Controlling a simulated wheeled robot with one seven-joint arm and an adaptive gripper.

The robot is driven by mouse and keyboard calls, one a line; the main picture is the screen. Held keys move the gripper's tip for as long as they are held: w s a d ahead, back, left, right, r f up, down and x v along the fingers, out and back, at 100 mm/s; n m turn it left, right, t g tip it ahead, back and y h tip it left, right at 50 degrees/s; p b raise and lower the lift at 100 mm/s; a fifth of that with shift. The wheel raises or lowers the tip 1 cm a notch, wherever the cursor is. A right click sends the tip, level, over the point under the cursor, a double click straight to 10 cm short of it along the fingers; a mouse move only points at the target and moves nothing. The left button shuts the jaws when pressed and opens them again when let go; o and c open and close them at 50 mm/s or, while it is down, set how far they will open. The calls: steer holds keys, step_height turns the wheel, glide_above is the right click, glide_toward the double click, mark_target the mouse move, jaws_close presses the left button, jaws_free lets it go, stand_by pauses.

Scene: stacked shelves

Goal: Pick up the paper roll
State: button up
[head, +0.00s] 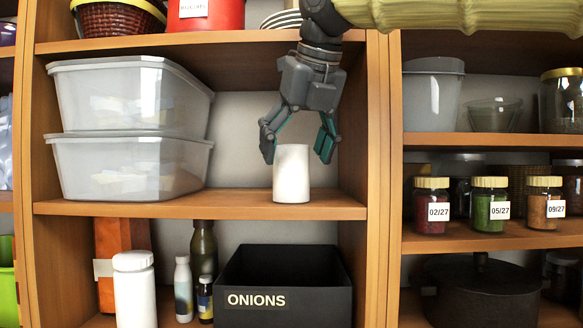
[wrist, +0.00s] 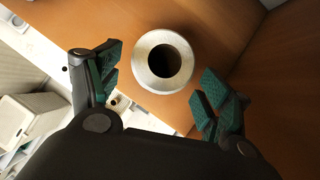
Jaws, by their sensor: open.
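The white paper roll (head: 291,174) stands upright on the middle wooden shelf in the head view. In the wrist view the paper roll (wrist: 146,73) shows from above as a pale ring around a dark hole. My gripper (head: 297,152) reaches down over it from above, with one finger on each side of the roll in the head view. In the wrist view my gripper (wrist: 154,86) has its green-padded fingers wide apart, with gaps between the pads and the roll. The gripper is open and holds nothing.
Two stacked clear bins (head: 130,168) stand left of the roll on the same shelf (head: 235,207). A wooden upright (head: 378,160) is close on the right. The shelf board above is near my wrist. Below are a black ONIONS box (head: 283,300) and several bottles.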

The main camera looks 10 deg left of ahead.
mark_target(292, 168)
steer(key=shift+p+x, duration=0.5)
steer(key=shift+x, duration=1.55)
steer(key=c, duration=1.1)
